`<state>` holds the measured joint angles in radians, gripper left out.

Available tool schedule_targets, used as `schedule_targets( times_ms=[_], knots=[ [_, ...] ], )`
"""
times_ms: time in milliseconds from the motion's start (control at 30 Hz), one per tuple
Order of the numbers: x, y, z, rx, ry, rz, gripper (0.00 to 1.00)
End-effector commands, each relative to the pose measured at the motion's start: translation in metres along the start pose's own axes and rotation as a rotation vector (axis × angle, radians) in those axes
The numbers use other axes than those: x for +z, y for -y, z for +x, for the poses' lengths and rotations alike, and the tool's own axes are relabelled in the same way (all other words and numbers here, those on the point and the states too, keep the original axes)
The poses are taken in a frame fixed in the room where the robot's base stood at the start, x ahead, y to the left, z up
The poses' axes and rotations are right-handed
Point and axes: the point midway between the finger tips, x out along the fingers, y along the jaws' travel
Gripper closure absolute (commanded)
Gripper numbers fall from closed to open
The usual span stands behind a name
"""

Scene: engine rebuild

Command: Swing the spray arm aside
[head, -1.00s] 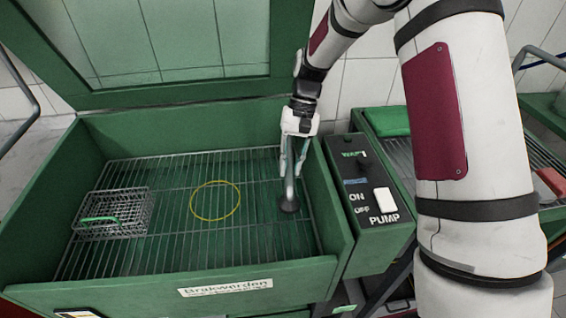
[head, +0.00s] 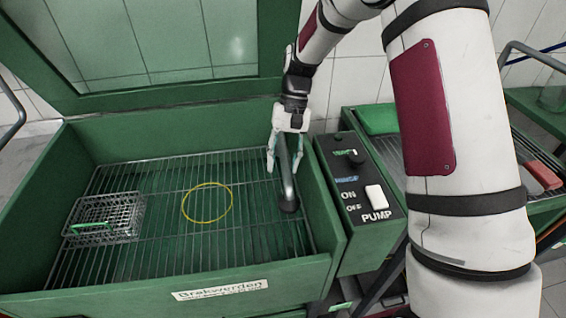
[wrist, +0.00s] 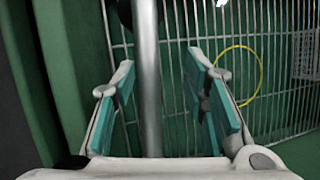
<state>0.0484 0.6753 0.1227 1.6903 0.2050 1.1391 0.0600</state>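The spray arm is a grey metal tube (head: 286,183) with a dark round end (head: 289,205), over the right side of the washer's wire grate. My gripper (head: 283,163) reaches down at the tube's upper part, near the back right of the basin. In the wrist view the tube (wrist: 148,90) runs between my two teal-padded fingers (wrist: 160,75). The fingers are spread, with a gap showing on both sides of the tube, wider on the right. The tube's mount is hidden behind my gripper.
The green washer basin (head: 110,270) has a raised lid (head: 160,100) behind. A wire basket (head: 125,200) and a yellow ring (head: 207,220) lie on the grate (head: 160,250). A control box (head: 350,235) with knob and pump switch adjoins the right wall. The middle of the grate has free room.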

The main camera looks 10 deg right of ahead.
Motion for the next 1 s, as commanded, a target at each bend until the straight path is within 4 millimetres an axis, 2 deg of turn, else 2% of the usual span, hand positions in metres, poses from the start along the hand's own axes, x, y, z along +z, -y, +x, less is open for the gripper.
schedule_targets(
  times_ms=[300, 500, 700, 1000],
  knots=[
    [-0.001, -0.001, -0.062, 0.0, -0.007, 0.001, 0.6],
    [-0.001, -0.001, -0.095, 0.0, -0.004, 0.001, 0.6],
    [-0.001, -0.001, -0.111, 0.0, -0.003, 0.001, 0.6],
    [0.0, -0.001, -0.112, 0.0, -0.002, 0.001, 0.6]
  ],
)
